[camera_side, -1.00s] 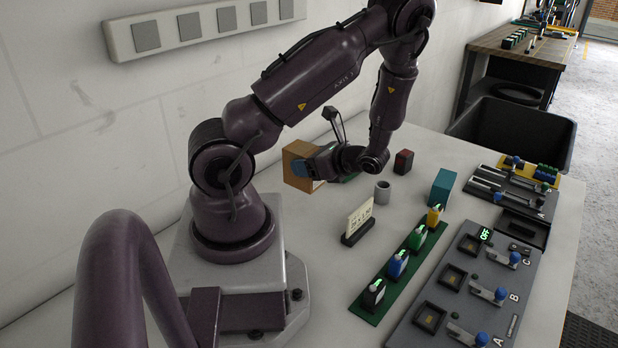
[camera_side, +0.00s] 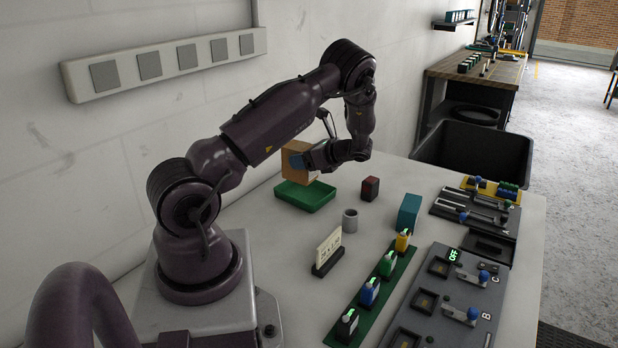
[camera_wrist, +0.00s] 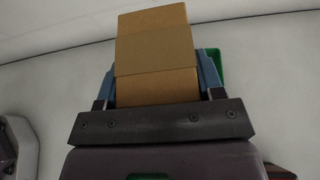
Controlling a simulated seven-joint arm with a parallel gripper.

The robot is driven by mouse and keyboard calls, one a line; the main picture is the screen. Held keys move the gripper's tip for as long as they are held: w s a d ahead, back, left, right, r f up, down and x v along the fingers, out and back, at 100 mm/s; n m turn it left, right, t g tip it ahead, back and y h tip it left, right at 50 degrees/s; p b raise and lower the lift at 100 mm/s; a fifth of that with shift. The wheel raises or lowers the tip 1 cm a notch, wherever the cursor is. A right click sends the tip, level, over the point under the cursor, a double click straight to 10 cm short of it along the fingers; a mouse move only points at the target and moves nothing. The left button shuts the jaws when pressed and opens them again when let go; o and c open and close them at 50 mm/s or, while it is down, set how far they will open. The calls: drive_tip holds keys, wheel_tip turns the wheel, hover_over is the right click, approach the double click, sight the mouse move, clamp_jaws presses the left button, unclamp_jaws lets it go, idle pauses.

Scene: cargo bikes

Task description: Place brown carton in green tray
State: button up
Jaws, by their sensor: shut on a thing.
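The brown carton (camera_side: 299,174) is held by my gripper (camera_side: 296,160), with a blue finger against its near side. The green tray (camera_side: 312,204) sits on the table below the carton, and its visible floor is empty. The carton appears raised above the tray's back part; the exact gap is hard to tell. In the wrist view the carton (camera_wrist: 155,50) stands between the two blue fingers of my gripper (camera_wrist: 158,78). A strip of the green tray (camera_wrist: 216,62) shows beyond the right finger; the rest is hidden there.
A grey cup (camera_side: 350,221) and a dark red block (camera_side: 370,188) stand to the right of the tray. A small sign (camera_side: 327,252) and a green strip with several coloured items (camera_side: 370,292) are nearer. A black bin (camera_side: 474,152) stands at the back right.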

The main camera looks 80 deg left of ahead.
drive_tip(key=shift+w+a+f, duration=0.35)
drive_tip(key=shift+a+f, duration=0.2)
drive_tip(key=shift+f, duration=0.75)
drive_tip(key=shift+w+a+f, duration=0.3)
drive_tip(key=shift+a+f, duration=0.25)
drive_tip(key=shift+f, duration=0.7)
drive_tip(key=shift+w+a+f, duration=0.35)
drive_tip(key=shift+a+f, duration=0.2)
drive_tip(key=shift+f, duration=0.75)
drive_tip(key=shift+f, duration=0.1)
drive_tip(key=o, duration=1.1)
drive_tip(key=shift+f, duration=0.1)
drive_tip(key=shift+c, duration=0.2)
